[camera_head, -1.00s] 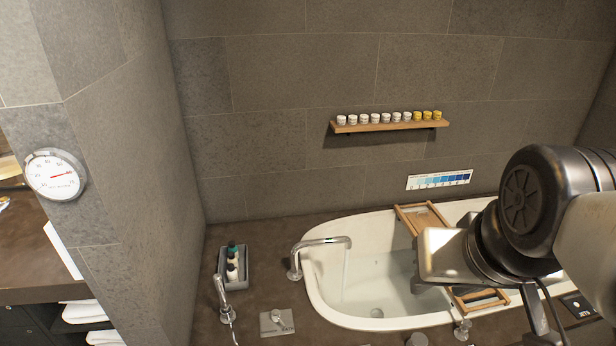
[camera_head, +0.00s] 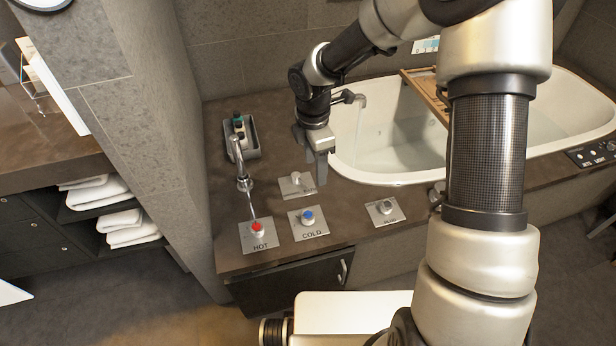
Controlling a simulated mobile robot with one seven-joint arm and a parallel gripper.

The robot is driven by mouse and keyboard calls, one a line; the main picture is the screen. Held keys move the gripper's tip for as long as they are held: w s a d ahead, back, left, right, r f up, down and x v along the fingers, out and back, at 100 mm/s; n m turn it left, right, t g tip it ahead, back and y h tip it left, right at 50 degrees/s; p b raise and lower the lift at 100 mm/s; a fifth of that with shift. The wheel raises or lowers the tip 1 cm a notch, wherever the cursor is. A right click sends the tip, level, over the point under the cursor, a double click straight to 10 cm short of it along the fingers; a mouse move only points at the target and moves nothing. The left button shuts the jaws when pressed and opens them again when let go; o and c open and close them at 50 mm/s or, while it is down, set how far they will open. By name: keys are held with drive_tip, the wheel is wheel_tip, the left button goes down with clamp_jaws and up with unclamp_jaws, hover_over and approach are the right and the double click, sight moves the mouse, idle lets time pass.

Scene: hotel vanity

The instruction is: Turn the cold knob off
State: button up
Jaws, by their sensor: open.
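The cold knob (camera_head: 308,216) has a blue top and sits on a square metal plate marked COLD, on the brown deck beside the tub. My gripper (camera_head: 317,168) hangs fingers down, open and empty, above the deck by the tub's near-left rim. In the picture it is above and slightly right of the cold knob, apart from it. The handle position of the knob is too small to read for sure.
The hot knob (camera_head: 258,228), red, is left of the cold knob. Another plated knob (camera_head: 295,181) lies behind it, and one marked plug (camera_head: 384,207) to the right. A tall chrome fixture (camera_head: 239,160) stands left. The bathtub (camera_head: 400,172) and its spout (camera_head: 358,99) are behind.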

drive_tip(key=n, duration=0.1)
approach(308, 214)
wheel_tip(308, 214, down, 8)
drive_tip(key=b, duration=0.4)
drive_tip(key=shift+d+f, duration=0.15)
drive_tip(key=c, duration=1.1)
